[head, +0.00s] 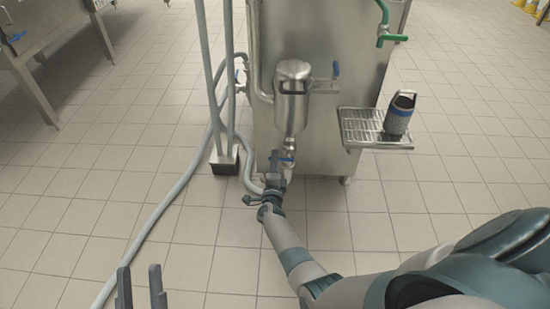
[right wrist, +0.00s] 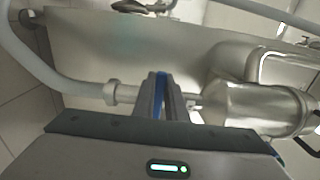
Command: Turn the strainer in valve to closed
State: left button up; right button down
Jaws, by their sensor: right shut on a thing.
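The strainer (head: 292,98) is a shiny metal canister on the front of the steel machine. On the pipe under it sits a valve with a blue handle (head: 286,159). My right gripper (head: 279,176) reaches up to this valve from below. In the right wrist view, its fingers are shut on the blue handle (right wrist: 161,88), which shows as a narrow strip between them. The strainer (right wrist: 245,103) lies to the right there. The fingers hide most of the valve body. My left gripper (head: 140,280) is open and empty at the bottom left, far from the machine.
A dark cup (head: 399,116) stands on a grated shelf (head: 350,129) to the right. A grey hose (head: 165,205) runs across the tiled floor.

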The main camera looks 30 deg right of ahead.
pick_arm(q)
jog(key=shift+s, duration=0.1)
pick_arm(e)
jog(key=shift+f, duration=0.2)
jog(key=c, duration=1.8)
grip_release()
pick_arm(q)
jog(key=shift+a, duration=0.1)
pick_arm(e)
jog(key=shift+s, duration=0.1)
